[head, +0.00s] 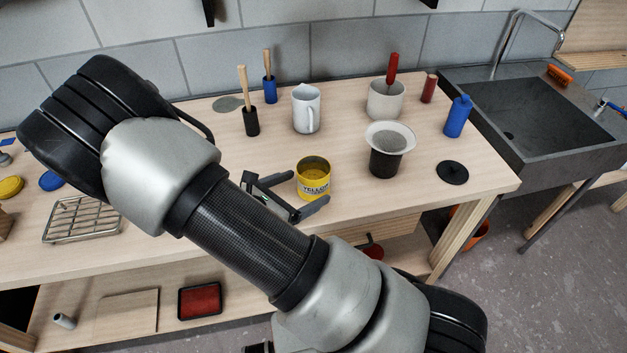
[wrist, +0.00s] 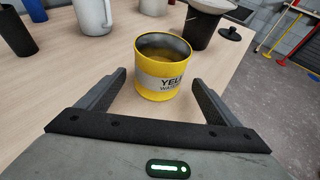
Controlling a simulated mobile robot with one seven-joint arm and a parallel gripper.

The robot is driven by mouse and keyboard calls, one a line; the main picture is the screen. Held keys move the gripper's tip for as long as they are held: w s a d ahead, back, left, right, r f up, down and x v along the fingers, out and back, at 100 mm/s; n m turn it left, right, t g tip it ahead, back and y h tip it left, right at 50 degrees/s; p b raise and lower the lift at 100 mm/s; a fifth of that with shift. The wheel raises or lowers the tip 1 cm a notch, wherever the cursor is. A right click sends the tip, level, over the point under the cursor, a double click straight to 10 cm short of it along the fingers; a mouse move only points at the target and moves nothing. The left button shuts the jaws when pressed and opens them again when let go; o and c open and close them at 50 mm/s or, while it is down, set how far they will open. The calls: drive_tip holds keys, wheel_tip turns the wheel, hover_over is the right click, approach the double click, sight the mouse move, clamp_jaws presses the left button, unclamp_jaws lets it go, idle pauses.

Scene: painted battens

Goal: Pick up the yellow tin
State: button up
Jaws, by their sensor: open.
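The yellow tin (head: 314,181) stands upright on the wooden workbench, open at the top, with a pale label band and dark lettering. It also shows in the wrist view (wrist: 163,70), straight ahead of my gripper. My gripper (head: 285,193) is open and low over the bench, on the near left side of the tin. In the wrist view the two fingers (wrist: 160,95) spread to either side of the tin's near face, with nothing held.
A black pot with a sieve (head: 389,150) stands close right of the tin. A white jug (head: 307,108) is behind it, and a black cup with a brush (head: 251,121) behind left. A black lid (head: 452,172) lies right. A wire rack (head: 82,219) lies at left.

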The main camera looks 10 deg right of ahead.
sight(313, 157)
drive_tip(key=x, duration=0.5)
drive_tip(key=shift+w+r, duration=0.15)
drive_tip(key=shift+r, duration=0.05)
drive_tip(key=c, duration=1.5)
drive_tip(key=shift+r, duration=0.15)
drive_tip(key=shift+r+p, duration=0.4)
drive_tip(key=shift+r, duration=4)
drive_tip(key=shift+s+d+r+n+t, duration=0.1)
drive_tip(key=shift+r+n+t, duration=0.05)
drive_tip(key=shift+r, duration=0.5)
drive_tip(key=shift+s+d+r+n+t, duration=0.15)
drive_tip(key=shift+r, duration=0.55)
